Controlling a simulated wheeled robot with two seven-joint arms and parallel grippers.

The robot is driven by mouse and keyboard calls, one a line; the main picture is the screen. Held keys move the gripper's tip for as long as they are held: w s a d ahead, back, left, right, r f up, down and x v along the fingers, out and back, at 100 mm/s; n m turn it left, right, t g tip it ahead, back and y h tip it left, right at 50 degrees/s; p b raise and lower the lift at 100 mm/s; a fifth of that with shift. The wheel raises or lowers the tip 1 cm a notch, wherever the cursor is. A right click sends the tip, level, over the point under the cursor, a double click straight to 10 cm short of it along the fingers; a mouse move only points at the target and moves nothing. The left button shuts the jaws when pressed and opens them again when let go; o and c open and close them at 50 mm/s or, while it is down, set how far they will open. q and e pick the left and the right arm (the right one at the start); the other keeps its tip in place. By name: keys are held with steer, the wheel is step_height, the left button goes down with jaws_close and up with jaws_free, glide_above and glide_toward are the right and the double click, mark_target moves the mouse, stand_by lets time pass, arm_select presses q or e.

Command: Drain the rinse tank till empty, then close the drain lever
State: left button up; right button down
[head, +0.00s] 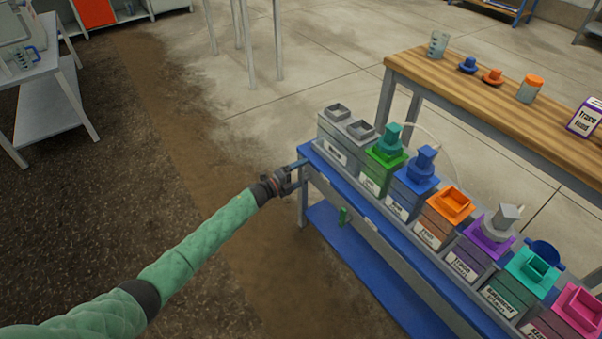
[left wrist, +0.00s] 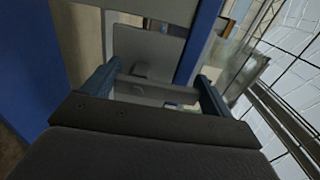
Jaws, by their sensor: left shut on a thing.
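A grey tank (head: 335,151) with square openings on top stands at the left end of the blue skid (head: 330,165). Its label is too small to read, and its liquid level is hidden. My left gripper (head: 297,177) is at the skid's left end, just below and left of this tank. It is shut on a thin grey part, seemingly the drain lever (left wrist: 155,88), which spans between the fingers in the left wrist view. The lever is mostly hidden by the gripper in the head view. My right gripper is in neither view.
Several labelled tanks with coloured lids, including a green lid (head: 387,160) and an orange one (head: 451,204), line the skid to the right. A wooden bench (head: 470,92) stands behind. Floor left of the skid is clear.

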arm_select(q)
steer(key=shift+a, duration=0.15)
stand_by(0.3)
steer(key=o, duration=1.2)
steer(key=shift+o, duration=0.2)
steer(key=v, duration=0.7)
steer(key=shift+s+a, duration=0.2)
steer(key=shift+a, duration=0.1)
steer(key=shift+f, duration=0.1)
